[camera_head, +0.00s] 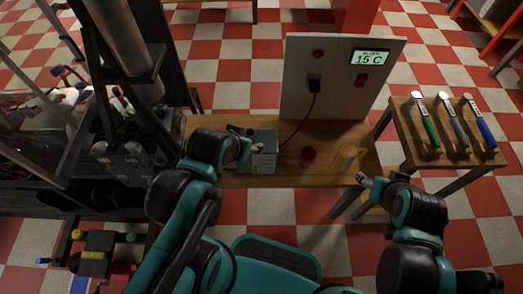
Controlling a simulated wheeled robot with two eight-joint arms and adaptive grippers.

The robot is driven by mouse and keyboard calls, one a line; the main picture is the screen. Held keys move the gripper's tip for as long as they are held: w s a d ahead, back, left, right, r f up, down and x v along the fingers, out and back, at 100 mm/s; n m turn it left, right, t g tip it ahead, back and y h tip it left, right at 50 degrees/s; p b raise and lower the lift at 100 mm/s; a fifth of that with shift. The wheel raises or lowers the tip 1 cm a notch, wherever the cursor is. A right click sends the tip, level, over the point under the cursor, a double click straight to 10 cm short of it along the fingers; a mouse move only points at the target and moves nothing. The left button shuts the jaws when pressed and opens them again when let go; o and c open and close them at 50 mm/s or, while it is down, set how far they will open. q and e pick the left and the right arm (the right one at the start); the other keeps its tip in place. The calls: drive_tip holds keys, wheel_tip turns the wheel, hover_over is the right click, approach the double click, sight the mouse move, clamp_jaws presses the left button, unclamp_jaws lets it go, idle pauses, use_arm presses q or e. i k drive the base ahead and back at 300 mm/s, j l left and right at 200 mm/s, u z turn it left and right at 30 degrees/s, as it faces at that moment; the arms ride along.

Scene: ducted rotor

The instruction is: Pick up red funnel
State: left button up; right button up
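My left gripper (251,145) is at the left side of the grey box (265,160), apart from the red object. My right gripper (364,180) is near the table's front right edge, to the right of and nearer than the red object. Both grippers are too small in view to tell whether they are open or shut. I see nothing held in the right one.
A yellow ring-like object (341,157) lies right of the red one. A grey panel (335,92) with a "15 C" display stands at the back, its black cable (302,127) running to the box. A side table (404,120) at right bears three handled tools (452,122).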

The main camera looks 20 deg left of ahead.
sight(308, 155)
drive_tip(key=k+j+z, duration=0.1)
drive_tip(key=j+z, duration=0.25)
drive_tip(key=k+j+z, duration=0.15)
drive_tip(key=z, duration=0.25)
drive_tip(key=k+j+z, duration=0.15)
drive_tip(key=j+z, duration=0.2)
